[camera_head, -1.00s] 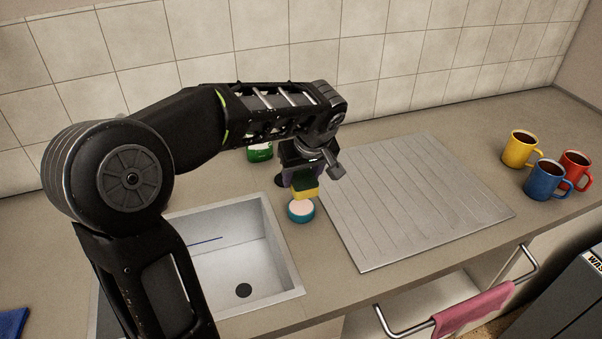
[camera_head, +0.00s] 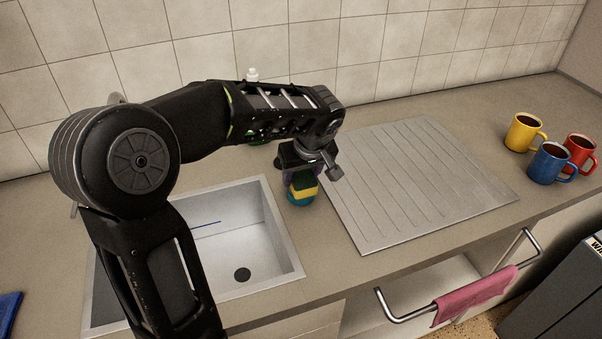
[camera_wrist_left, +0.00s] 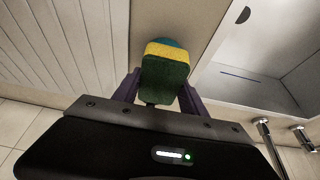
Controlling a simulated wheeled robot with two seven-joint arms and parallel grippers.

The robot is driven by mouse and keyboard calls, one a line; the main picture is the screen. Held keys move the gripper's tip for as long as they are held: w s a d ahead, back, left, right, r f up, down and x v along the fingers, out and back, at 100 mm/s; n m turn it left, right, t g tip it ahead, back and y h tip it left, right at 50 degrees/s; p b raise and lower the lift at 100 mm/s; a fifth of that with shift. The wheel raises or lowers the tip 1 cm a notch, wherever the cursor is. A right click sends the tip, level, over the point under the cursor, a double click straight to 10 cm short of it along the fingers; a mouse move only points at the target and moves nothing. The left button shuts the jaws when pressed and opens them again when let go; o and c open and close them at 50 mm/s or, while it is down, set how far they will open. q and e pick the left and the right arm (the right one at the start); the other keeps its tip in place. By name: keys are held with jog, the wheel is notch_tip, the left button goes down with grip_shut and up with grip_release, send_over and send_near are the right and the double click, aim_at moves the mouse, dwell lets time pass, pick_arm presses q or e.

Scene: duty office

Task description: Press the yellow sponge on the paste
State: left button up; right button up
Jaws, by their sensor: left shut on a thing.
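The yellow sponge with a dark green side (camera_head: 304,186) is between the fingers of my left gripper (camera_head: 300,170), which is shut on it. The sponge also shows in the left wrist view (camera_wrist_left: 166,72), its yellow part at the far end. The round teal tub of paste (camera_head: 302,200) stands on the counter directly under the sponge, which covers most of its top. A teal edge of the tub shows beyond the sponge in the left wrist view (camera_wrist_left: 172,41). The sponge appears to be at the paste, but contact is hidden. My right gripper is in no view.
The sink (camera_head: 262,245) lies left of the tub and the ribbed drainboard (camera_head: 420,185) lies right of it. Yellow (camera_head: 521,133), blue (camera_head: 549,163) and red (camera_head: 580,151) mugs stand at the far right. A bottle (camera_head: 252,74) is partly behind my arm.

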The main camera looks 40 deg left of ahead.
aim_at(301, 174)
pick_arm(q)
jog(key=shift+f+b, duration=0.5)
jog(key=shift+b, duration=0.1)
dwell(0.7)
jog(key=shift+s+f+b, duration=0.1)
jog(key=shift+f+b, duration=0.05)
jog(key=shift+b, duration=0.2)
dwell(1.9)
jog(key=shift+r+p, duration=1.95)
jog(key=shift+r, duration=1.7)
